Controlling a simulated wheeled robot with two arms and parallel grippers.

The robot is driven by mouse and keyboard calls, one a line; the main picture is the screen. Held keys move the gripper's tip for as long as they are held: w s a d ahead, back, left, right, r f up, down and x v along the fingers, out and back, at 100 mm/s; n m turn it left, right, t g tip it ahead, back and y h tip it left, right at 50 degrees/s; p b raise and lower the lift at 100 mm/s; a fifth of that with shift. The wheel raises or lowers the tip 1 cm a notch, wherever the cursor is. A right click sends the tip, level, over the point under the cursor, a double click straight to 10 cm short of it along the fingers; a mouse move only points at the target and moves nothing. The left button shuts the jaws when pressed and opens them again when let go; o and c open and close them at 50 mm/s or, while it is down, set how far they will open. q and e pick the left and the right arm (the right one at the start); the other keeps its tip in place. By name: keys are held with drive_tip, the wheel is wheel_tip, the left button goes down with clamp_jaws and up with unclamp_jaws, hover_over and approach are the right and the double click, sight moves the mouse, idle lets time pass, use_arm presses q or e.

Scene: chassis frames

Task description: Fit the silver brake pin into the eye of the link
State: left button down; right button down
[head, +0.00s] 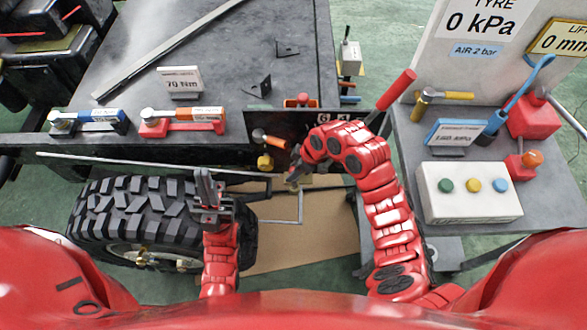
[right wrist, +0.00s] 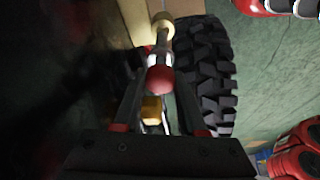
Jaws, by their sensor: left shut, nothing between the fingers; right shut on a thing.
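My right gripper (right wrist: 158,78) is shut on a pin-like piece (right wrist: 160,80) with a rounded red end and a silver band. Its grey shaft runs away from the fingers toward a brass-coloured ring-like part (right wrist: 163,24). I cannot tell whether the shaft is in that part or only in line with it. In the head view my right gripper (head: 292,178) is low beside the bench's front, and the held piece is mostly hidden by the arm. My left gripper (head: 205,178) is shut and empty above the tyre. The link's eye is not clear in the head view.
The tyre (head: 140,212) lies at the lower left, and it also shows in the right wrist view (right wrist: 213,80). Torque tools and signs stand on the bench (head: 230,85). A side table with a button box (head: 468,192) is at the right. A cardboard sheet (head: 325,235) covers the floor.

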drive_tip(key=shift+b, duration=0.55)
idle(1.3)
drive_tip(key=shift+f+b, duration=2.55)
drive_tip(key=shift+f, duration=0.55)
drive_tip(key=shift+c, duration=1.9)
unclamp_jaws()
drive_tip(key=shift+r, duration=0.1)
drive_tip(key=v, duration=0.5)
drive_tip(key=shift+w+r, duration=0.1)
drive_tip(key=shift+r, duration=0.05)
drive_tip(key=p+v, duration=0.4)
drive_tip(key=v, duration=0.8)
drive_tip(key=shift+p, duration=0.4)
drive_tip(key=shift+r, duration=0.1)
